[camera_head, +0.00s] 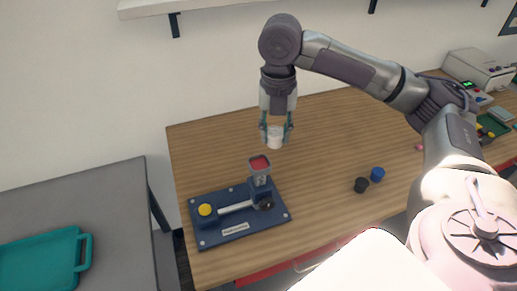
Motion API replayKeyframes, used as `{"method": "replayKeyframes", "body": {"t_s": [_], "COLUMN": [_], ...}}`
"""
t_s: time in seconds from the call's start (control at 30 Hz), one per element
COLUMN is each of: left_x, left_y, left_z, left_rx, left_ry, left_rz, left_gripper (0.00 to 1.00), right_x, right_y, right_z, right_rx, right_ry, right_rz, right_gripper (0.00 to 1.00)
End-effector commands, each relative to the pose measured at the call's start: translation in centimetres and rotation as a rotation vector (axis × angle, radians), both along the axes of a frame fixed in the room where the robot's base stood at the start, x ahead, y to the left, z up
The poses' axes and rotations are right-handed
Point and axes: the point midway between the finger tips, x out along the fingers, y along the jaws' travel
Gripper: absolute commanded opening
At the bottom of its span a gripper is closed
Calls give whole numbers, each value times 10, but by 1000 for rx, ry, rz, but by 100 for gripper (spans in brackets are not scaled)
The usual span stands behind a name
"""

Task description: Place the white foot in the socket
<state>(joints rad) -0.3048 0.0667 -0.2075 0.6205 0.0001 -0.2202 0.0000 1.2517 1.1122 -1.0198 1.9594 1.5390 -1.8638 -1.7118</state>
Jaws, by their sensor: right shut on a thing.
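My right gripper (276,128) is shut on the white foot (275,139), a small pale cylinder. It holds the foot upright in the air over the wooden table, a little above and to the right of the socket. The socket (260,164) looks like a grey square cup with a red inside, on top of a post at the back right of a dark blue base plate (240,234). The foot and the socket are apart. My left gripper is not in view.
The base plate also carries a yellow knob (205,210) and a light rod (236,207). A black cap (361,185) and a blue cap (377,174) stand to the right on the wooden table (330,140). A teal tray (40,262) lies on the grey table at left.

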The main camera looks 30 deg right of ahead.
Motion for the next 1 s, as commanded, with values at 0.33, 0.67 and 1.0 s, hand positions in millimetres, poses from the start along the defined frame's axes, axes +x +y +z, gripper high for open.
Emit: {"method": "replayKeyframes", "body": {"t_s": [0.33,0.67,1.0], "left_x": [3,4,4], "left_y": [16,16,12], "left_z": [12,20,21], "left_rx": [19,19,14], "left_ry": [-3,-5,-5], "left_rz": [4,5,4], "left_gripper": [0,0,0], "right_x": [13,13,13], "right_y": [31,31,31], "right_z": [-26,-61,-63], "right_rx": [-1,0,-1], "right_ry": [2,0,-1], "right_rz": [-2,-1,-1], "right_gripper": [4,4,41]}}
